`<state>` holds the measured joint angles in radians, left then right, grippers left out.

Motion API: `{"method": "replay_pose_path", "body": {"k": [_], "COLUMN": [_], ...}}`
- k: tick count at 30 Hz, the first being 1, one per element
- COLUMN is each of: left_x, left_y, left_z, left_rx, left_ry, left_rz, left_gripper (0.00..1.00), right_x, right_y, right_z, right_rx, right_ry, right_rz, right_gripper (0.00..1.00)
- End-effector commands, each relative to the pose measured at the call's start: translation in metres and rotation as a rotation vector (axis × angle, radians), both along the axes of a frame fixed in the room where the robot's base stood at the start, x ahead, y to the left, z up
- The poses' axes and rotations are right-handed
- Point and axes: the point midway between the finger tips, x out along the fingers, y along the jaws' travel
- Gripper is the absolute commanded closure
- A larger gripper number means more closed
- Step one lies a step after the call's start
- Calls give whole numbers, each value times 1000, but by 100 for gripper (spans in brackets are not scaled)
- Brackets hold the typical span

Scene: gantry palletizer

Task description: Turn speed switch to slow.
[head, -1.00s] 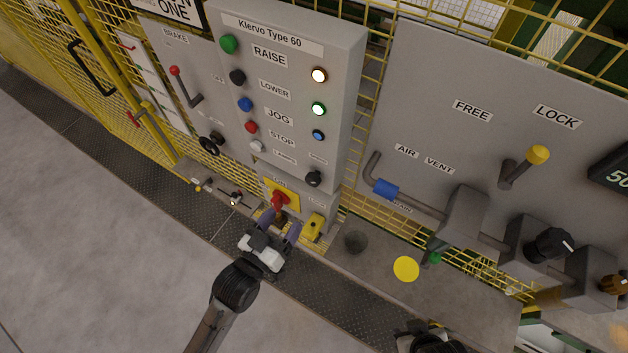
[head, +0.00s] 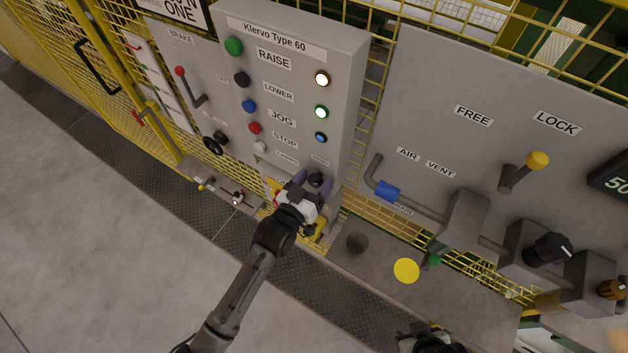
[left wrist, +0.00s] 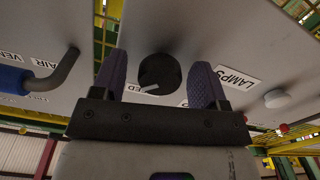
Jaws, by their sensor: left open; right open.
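The speed switch is a black round knob (head: 316,179) low on the right of the grey Klervo Type 60 panel. In the left wrist view the knob (left wrist: 161,70) sits between my purple fingertips, and its white pointer mark points down-left there. A label beside it is partly hidden; only "ED" reads. My left gripper (head: 313,184) is open at the knob, one finger on each side; whether the fingers touch it I cannot tell. My right gripper (head: 428,338) is at the bottom edge of the head view, mostly cut off.
Buttons and lit lamps (head: 322,112) sit above the knob on the panel (head: 290,60). A red switch on a yellow plate is mostly hidden behind my left gripper. To the right are a pipe with a blue sleeve (head: 387,191) and a yellow lever (head: 537,160).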

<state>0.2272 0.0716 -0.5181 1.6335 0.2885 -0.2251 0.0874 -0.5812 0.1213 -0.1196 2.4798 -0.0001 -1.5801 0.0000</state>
Motion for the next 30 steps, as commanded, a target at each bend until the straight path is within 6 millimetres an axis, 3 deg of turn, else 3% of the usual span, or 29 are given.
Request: {"method": "replay_pose_path", "body": {"k": [8, 24, 30], "left_x": [1, 1, 1], "left_y": [-1, 0, 0], "left_z": [0, 0, 1], "left_rx": [0, -1, -20], "left_ry": [0, 1, 13], "left_rz": [0, 0, 0], "left_gripper": [33, 81, 81], "right_x": [0, 0, 0], "right_y": [2, 0, -1], "right_z": [0, 0, 2], "right_rx": [6, 1, -4], "right_ry": [0, -1, -1], "right_rz": [-3, 0, 4], "right_gripper": [57, 57, 57]}}
